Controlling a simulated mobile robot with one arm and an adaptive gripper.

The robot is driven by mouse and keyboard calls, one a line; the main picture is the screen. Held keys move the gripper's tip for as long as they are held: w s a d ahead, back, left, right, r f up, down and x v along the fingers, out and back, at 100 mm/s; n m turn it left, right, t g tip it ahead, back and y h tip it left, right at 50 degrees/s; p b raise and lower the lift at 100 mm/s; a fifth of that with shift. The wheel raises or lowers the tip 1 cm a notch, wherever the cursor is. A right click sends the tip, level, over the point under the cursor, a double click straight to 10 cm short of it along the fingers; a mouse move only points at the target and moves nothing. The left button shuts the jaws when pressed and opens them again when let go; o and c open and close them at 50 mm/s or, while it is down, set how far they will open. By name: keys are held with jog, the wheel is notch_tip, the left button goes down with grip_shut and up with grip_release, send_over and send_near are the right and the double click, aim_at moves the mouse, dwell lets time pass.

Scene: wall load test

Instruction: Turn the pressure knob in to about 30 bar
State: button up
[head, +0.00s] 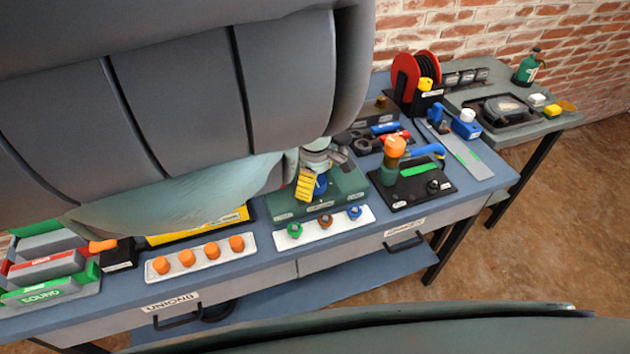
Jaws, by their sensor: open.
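My gripper (322,168) is small in the head view, below my large grey arm and over a dark green box (345,194) on the blue-grey bench. Its jaws are open, and their tips are partly hidden. A blue round part (320,185), possibly the pressure knob, shows on the box just under the gripper. A yellow ribbed piece (305,186) is beside it. I cannot tell whether the gripper touches either. No pressure reading is legible, and my arm hides part of the box's back.
A white strip (340,224) with green, brown and blue knobs lies in front. Left is a plate (202,259) with several orange knobs. Right is a black base (414,189) with an orange-topped post (394,148). A red reel (412,76) stands behind. The floor right is clear.

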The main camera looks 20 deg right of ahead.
jog(key=c, duration=1.3)
jog(key=shift+o, duration=0.2)
